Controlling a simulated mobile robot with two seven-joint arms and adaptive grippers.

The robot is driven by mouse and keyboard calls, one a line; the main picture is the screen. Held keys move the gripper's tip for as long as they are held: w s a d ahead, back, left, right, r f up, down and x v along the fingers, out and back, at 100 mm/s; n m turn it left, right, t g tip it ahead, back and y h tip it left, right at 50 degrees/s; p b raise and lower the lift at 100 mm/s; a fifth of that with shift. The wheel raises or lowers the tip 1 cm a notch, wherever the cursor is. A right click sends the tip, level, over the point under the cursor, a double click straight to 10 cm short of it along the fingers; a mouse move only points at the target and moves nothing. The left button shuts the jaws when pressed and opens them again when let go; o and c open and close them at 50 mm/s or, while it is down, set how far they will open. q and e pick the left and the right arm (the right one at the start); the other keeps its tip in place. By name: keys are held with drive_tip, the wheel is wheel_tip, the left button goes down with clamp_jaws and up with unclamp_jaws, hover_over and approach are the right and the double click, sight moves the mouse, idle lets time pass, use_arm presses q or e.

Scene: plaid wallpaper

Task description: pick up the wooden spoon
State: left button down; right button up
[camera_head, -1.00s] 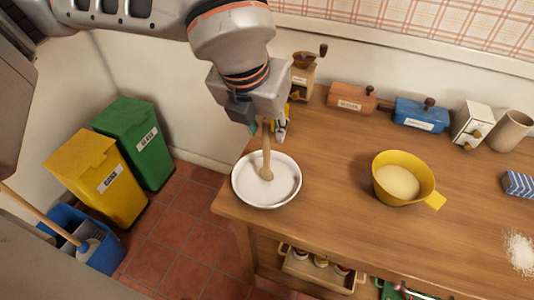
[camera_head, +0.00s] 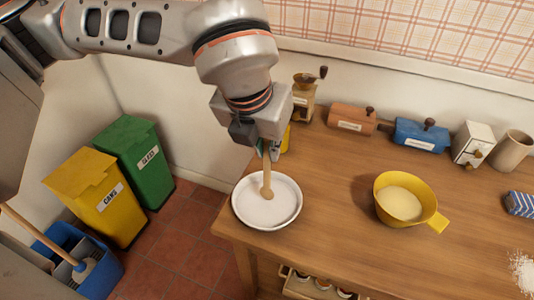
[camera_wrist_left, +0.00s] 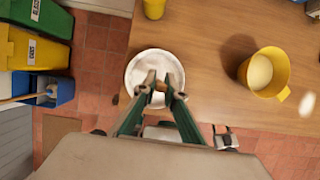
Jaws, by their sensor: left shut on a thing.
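The wooden spoon (camera_head: 267,178) hangs nearly upright from my left gripper (camera_head: 268,148) in the head view, its bowl end down over the white plate (camera_head: 240,213). I cannot tell whether the spoon's tip touches the plate. My left gripper is shut on the spoon's handle. In the left wrist view the fingers of my left gripper (camera_wrist_left: 160,88) close on the spoon, with the white plate (camera_wrist_left: 130,76) below. My right gripper is not in view.
A yellow bowl (camera_head: 432,216) with pale contents stands right of the plate. A grinder, a brown box (camera_head: 351,119), a blue box (camera_head: 421,135), a small drawer box and a beige cup (camera_head: 510,149) line the wall. The table between plate and bowl is clear.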

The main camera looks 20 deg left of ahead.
use_arm(q)
wheel_tip(320, 180, up, 19)
drive_tip(key=p, duration=0.2)
drive_tip(key=shift+p, duration=0.4)
drive_tip(key=shift+r, duration=0.1)
